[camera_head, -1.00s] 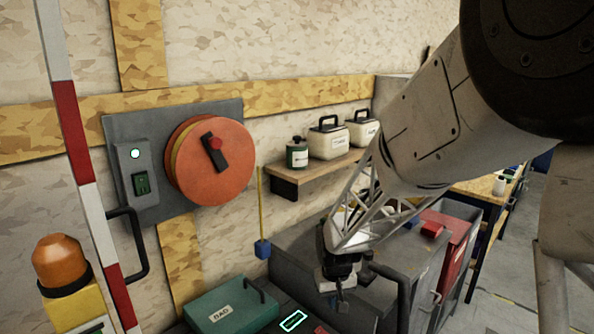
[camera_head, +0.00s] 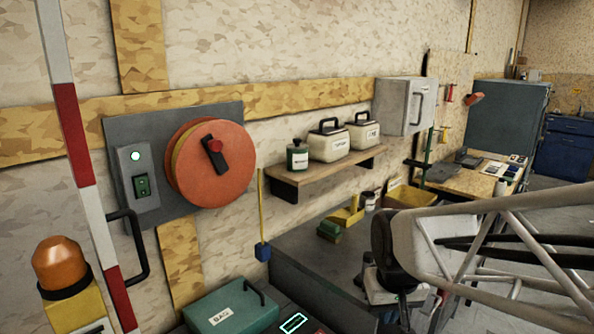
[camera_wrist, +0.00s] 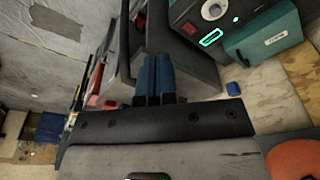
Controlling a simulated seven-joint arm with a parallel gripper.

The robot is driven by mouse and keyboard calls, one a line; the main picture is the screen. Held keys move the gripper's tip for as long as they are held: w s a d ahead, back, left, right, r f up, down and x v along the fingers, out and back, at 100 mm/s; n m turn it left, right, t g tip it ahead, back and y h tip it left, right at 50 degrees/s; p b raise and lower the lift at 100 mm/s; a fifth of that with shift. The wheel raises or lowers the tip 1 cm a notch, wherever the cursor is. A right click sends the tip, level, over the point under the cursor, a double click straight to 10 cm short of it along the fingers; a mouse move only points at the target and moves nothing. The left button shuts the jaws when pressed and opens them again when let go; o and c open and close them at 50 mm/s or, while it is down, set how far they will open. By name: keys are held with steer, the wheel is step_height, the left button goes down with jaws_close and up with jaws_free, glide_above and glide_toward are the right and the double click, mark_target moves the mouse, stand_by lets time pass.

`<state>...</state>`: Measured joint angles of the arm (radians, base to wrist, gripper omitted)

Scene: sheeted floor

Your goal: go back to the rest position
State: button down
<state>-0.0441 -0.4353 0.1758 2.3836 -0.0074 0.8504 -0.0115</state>
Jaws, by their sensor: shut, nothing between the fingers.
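My gripper (camera_wrist: 154,62) shows in the wrist view with its two blue fingers side by side, shut, with nothing between them. In the head view my arm reaches in from the right. Its dark wrist is in front of the grey bench at the lower middle, and I cannot make out the fingertips there. The teal box also shows in the head view (camera_head: 228,312).
A wooden shelf (camera_head: 330,174) holds a bottle and two white canisters. The grey bench (camera_head: 315,262) carries a green block (camera_head: 329,231) and yellow bins. An orange rotary switch (camera_head: 225,180), a striped pole (camera_head: 78,140) and an orange beacon (camera_head: 60,262) stand at left.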

steer(key=s+d+r, duration=0.2)
steer(key=s+r, duration=0.1)
steer(key=s, duration=0.8)
steer(key=shift+m+t, duration=0.3)
steer(key=shift+m, duration=0.1)
steer(key=shift+w, duration=0.2)
steer(key=w+a+f+m, duration=0.2)
steer(key=w+f+m, duration=0.1)
steer(key=w+m, duration=0.5)
steer(key=w+a+f+m, duration=0.3)
steer(key=w+m, duration=0.3)
steer(key=w, duration=0.4)
steer(key=w+a+f+m+g+y, duration=0.1)
steer(key=w+a+f+m, duration=0.4)
steer(key=w+f+m, duration=0.7)
steer(key=shift+w+a+f+m+g, duration=0.15)
steer(key=shift+w+f+m+g, duration=0.2)
steer(key=shift+w+f, duration=0.4)
steer(key=shift+f, duration=0.1)
